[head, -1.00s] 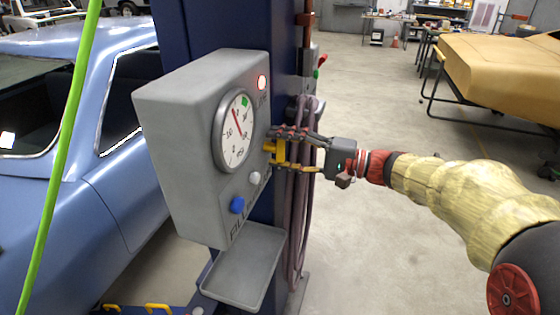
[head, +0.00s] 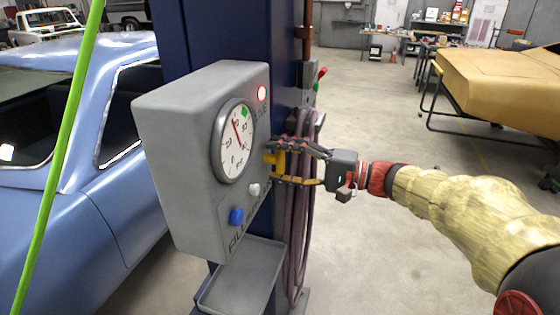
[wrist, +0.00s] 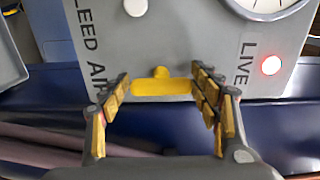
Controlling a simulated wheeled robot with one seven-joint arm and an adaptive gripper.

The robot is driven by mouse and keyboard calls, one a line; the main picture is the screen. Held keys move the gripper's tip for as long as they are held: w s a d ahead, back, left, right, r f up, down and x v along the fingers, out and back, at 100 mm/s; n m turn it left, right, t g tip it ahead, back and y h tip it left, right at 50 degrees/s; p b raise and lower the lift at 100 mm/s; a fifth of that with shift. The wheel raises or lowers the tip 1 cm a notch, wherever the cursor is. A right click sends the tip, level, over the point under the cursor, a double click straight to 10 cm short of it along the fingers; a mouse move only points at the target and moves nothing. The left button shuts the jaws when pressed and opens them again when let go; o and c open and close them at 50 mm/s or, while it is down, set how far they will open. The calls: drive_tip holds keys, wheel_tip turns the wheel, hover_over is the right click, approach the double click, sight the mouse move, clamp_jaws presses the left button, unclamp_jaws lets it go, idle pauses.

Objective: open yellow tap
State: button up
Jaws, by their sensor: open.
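The yellow tap (head: 276,160) sticks out of the right side of the grey gauge box (head: 192,165). In the wrist view the tap's handle (wrist: 162,87) is a yellow bar lying across the picture, with a short stem at its middle. My gripper (head: 276,163) is at the tap; its fingers (wrist: 166,92) are open, one at each end of the bar. The fingertips look very close to the bar's ends, but I cannot tell whether they touch. In the head view the fingers partly hide the tap.
The box carries a dial (head: 233,140), a lit red lamp (head: 262,93), a white button (head: 254,190) and a blue button (head: 236,216). A grey tray (head: 243,275) sits below. Hoses (head: 298,215) hang behind my gripper. A blue car (head: 100,200) stands at left.

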drive_tip(key=v, duration=1.2)
